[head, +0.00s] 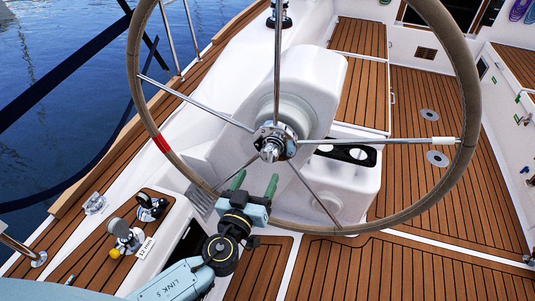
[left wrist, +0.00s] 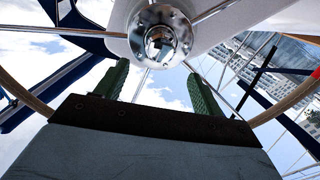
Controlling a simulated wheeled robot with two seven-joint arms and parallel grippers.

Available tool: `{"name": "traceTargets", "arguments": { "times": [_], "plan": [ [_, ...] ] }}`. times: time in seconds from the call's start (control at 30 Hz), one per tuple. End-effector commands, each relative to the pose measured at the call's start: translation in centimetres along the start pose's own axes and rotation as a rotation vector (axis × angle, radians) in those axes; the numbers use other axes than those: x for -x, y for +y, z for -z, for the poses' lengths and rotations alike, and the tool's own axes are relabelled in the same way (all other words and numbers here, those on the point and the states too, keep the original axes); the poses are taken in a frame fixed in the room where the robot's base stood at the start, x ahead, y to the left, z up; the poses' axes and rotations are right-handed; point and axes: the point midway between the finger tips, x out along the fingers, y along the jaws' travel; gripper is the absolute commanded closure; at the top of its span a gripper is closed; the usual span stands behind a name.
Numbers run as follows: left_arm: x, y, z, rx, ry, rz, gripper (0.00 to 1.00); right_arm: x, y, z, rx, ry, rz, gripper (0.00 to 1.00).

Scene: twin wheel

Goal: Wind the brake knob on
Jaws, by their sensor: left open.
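The chrome brake knob (head: 270,149) sits at the hub of the large steering wheel (head: 457,60), in front of a white pedestal. In the left wrist view the shiny round knob (left wrist: 160,36) is at the top middle, beyond the fingertips. My left gripper (head: 255,181) is open, its two green fingers pointing up toward the hub from below. Nothing is between its fingers, and they look apart from the knob. In the left wrist view the gripper's fingers (left wrist: 158,78) stand on either side below the knob. My right gripper is out of view.
Several steel spokes run from the hub to the rim; one (head: 316,193) passes close to the right of my left gripper. A winch or lever fitting (head: 125,236) stands on the left coaming. A white console (head: 345,180) is behind the wheel. Open teak floor (head: 400,265) lies at lower right.

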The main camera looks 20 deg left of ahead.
Motion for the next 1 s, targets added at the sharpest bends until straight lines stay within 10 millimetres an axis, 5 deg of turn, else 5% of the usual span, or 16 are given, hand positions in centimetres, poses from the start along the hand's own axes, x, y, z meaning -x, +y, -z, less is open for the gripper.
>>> {"name": "traceTargets", "arguments": {
  "times": [0.2, 0.4, 0.83, 1.0],
  "plan": [
    [-4.7, 0.0, 0.1, -0.002, 0.002, 0.001, 0.32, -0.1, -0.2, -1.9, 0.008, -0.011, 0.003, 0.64],
    [-7.2, 0.0, 0.0, -0.001, -0.001, 0.000, 0.32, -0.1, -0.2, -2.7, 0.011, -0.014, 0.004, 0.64],
    [-8.0, 0.0, -0.1, -0.001, -0.002, 0.000, 0.32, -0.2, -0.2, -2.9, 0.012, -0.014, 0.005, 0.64],
    [-8.0, 0.0, -0.1, -0.001, -0.002, 0.000, 0.54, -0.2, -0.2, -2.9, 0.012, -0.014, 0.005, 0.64]
  ]
}}
